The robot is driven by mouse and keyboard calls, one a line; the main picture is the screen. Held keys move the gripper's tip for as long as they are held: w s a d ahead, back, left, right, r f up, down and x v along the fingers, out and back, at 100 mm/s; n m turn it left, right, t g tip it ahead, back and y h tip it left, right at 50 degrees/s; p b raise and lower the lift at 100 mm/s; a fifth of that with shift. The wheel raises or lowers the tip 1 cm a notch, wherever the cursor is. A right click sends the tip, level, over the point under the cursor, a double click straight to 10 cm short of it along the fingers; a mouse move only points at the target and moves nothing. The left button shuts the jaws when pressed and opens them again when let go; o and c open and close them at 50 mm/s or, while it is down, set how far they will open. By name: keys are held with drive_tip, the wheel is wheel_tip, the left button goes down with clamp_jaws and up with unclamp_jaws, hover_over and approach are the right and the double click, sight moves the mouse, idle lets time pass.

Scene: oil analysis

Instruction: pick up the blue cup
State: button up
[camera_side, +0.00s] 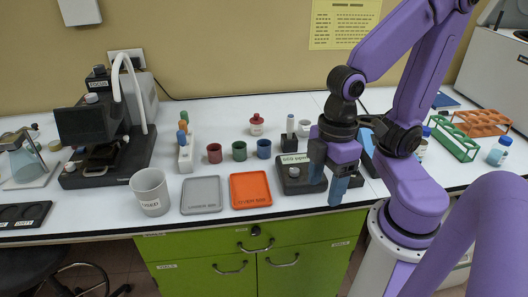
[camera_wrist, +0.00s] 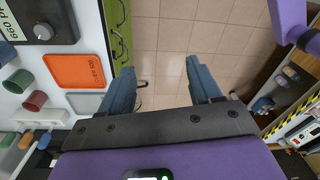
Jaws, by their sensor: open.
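The blue cup (camera_side: 264,149) stands upright on the white bench, at the right end of a row with a green cup (camera_side: 239,151) and a red cup (camera_side: 214,153). In the wrist view the blue cup (camera_wrist: 6,52) is partly cut off at the left edge. My gripper (camera_side: 327,182) is to the right of the cup and nearer the front edge of the bench, apart from it. Its two fingers point down and are spread, with nothing between them. In the wrist view the gripper (camera_wrist: 159,72) is over the floor beyond the bench edge.
A dark device with a knob (camera_side: 292,172) stands between the cup and my gripper. An orange tray (camera_side: 250,203) and a grey tray (camera_side: 201,208) lie in front of the cups. A red-capped bottle (camera_side: 256,126) stands behind. A vial rack (camera_side: 186,155) is left.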

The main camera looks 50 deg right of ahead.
drive_tip(key=w+a+m+t+y, duration=0.2)
drive_tip(key=w+a+m+y, duration=0.3)
drive_tip(key=w+a, duration=0.65)
drive_tip(key=w+a+f+m+t+h, duration=0.1)
drive_tip(key=w+a+m+t, duration=0.2)
drive_tip(key=w, duration=0.4)
drive_tip(key=w+a+f+m+t+h, duration=0.1)
drive_tip(key=w+a+m+t, duration=0.1)
drive_tip(key=w+m, duration=0.4)
drive_tip(key=w+d+f+m+t+h, duration=0.2)
drive_tip(key=w+d+m+h, duration=0.15)
drive_tip(key=w, duration=0.35)
drive_tip(key=m+g+h, duration=0.7)
drive_tip(key=m+h, duration=0.3)
drive_tip(key=h, duration=0.3)
approach(267, 144)
drive_tip(key=shift+f, duration=0.8)
drive_tip(key=d, duration=0.4)
drive_tip(key=shift+w+d+f, duration=0.25)
drive_tip(key=shift+w+f, duration=0.05)
drive_tip(key=shift+f, duration=0.1)
drive_tip(key=shift+w+d+f, duration=0.1)
drive_tip(key=shift+d+f, duration=0.15)
drive_tip(key=shift+d, duration=0.15)
drive_tip(key=c, duration=0.8)
